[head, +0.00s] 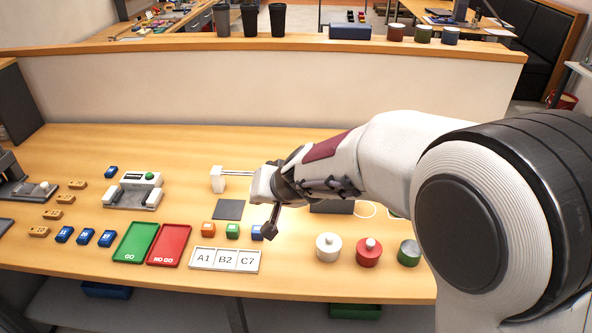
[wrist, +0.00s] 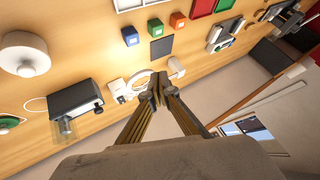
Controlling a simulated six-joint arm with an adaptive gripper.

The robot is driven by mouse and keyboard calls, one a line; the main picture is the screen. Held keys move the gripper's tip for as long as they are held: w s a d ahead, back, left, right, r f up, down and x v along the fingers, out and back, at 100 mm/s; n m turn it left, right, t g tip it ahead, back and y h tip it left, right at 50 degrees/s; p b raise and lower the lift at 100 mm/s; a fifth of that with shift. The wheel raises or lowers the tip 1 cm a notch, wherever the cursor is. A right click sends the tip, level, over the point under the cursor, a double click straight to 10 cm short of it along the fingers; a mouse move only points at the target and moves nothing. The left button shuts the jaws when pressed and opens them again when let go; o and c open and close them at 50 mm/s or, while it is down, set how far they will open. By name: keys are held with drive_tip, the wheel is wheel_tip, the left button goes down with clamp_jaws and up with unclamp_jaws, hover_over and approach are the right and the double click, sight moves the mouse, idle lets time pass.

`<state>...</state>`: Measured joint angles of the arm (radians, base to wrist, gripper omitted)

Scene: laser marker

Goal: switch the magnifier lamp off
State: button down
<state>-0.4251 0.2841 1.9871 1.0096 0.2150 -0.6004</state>
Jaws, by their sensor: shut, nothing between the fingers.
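The magnifier lamp shows in the head view as a white post (head: 217,181) with a thin arm reaching right towards my gripper (head: 269,230). In the wrist view a white ring (wrist: 137,79), which looks like its lens head, lies just beyond my fingertips (wrist: 159,88) and is partly covered by them. A small white box (wrist: 118,90) with dark marks sits beside the ring; I cannot tell if it is the switch. My gripper is shut and empty, pointing down; contact cannot be told. Whether the lamp is lit is unclear.
Orange, green and blue cubes (head: 232,231) and a dark square pad (head: 228,209) are near my gripper. A dark box (wrist: 76,98) stands beside the white box. White, red and green round containers (head: 328,247) stand right. Green and red trays (head: 170,245) lie left.

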drive_tip(key=w+f+m+t+h, duration=0.1)
drive_tip(key=w+t+h, duration=0.1)
drive_tip(key=w, duration=0.6)
drive_tip(key=w+d+r+t+h, duration=0.2)
drive_tip(key=w+d+h, duration=0.1)
drive_tip(key=d, duration=0.4)
drive_tip(key=shift+w+r+h, duration=0.15)
drive_tip(key=shift+w+h, duration=0.15)
drive_tip(key=shift+w, duration=0.5)
drive_tip(key=shift+w+d, duration=0.1)
drive_tip(key=shift+x, duration=4.9)
drive_tip(key=shift+w+f, duration=0.15)
drive_tip(key=shift+f, duration=0.85)
drive_tip(key=shift+w+f, duration=0.15)
drive_tip(key=shift+f, duration=0.85)
drive_tip(key=shift+f, duration=0.15)
drive_tip(key=shift+w+f, duration=0.15)
